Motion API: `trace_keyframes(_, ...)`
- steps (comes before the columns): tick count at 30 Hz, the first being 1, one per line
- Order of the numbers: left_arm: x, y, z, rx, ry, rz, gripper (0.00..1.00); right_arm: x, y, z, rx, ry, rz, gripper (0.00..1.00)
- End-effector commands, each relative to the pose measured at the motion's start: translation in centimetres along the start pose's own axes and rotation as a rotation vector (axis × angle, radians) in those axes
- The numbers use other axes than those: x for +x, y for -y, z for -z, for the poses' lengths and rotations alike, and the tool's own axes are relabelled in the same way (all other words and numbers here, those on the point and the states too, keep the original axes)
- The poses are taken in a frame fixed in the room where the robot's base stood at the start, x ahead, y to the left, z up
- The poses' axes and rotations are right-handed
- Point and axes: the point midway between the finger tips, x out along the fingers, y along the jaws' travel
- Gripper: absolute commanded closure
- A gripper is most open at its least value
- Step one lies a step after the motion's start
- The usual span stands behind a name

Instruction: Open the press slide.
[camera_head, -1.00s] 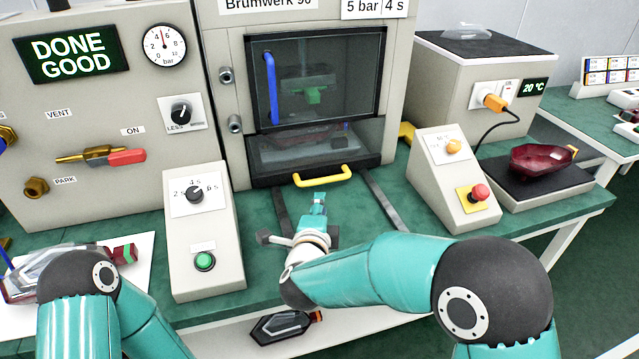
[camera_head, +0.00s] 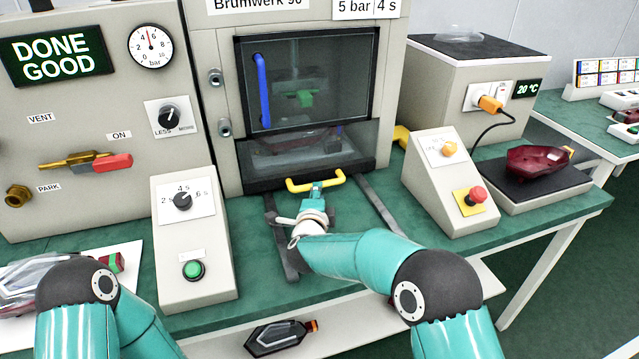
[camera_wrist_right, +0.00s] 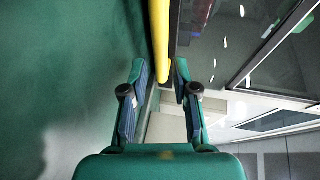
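The press slide (camera_head: 262,184) has a dark front edge with a yellow bar handle (camera_head: 316,181), low on the grey press (camera_head: 393,75). The slide sits in under the press window, closed. My right gripper (camera_head: 316,190) is at the handle. In the right wrist view the two fingers of this gripper (camera_wrist_right: 160,72) are apart, with the yellow handle (camera_wrist_right: 161,40) running between and beyond their tips. I cannot tell whether either finger touches it. My left gripper is out of view; only part of my left arm shows at the lower left.
Two dark rails (camera_head: 378,203) run forward from the press on the green bench. A grey control box with a green button (camera_head: 193,270) stands left, and one with a red button (camera_head: 476,195) right. A dark lamp (camera_head: 277,337) lies on the lower shelf.

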Motion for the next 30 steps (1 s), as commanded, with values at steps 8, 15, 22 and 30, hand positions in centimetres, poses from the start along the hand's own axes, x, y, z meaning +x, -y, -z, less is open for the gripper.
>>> trace_keyframes(8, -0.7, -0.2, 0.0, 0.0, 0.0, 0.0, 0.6, 4.2, 0.0, 0.0, 0.0, -0.001, 0.0, 0.71)
trace_keyframes(15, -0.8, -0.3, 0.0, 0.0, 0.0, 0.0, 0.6, 5.6, 0.0, 0.0, 0.001, -0.001, 0.0, 0.71)
trace_keyframes(22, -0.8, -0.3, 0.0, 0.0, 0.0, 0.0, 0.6, 5.8, -0.1, -0.1, 0.0, 0.001, -0.001, 0.71)
trace_keyframes(30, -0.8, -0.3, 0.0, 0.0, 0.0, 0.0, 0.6, 5.8, 0.0, -0.1, 0.0, 0.001, -0.001, 1.0)
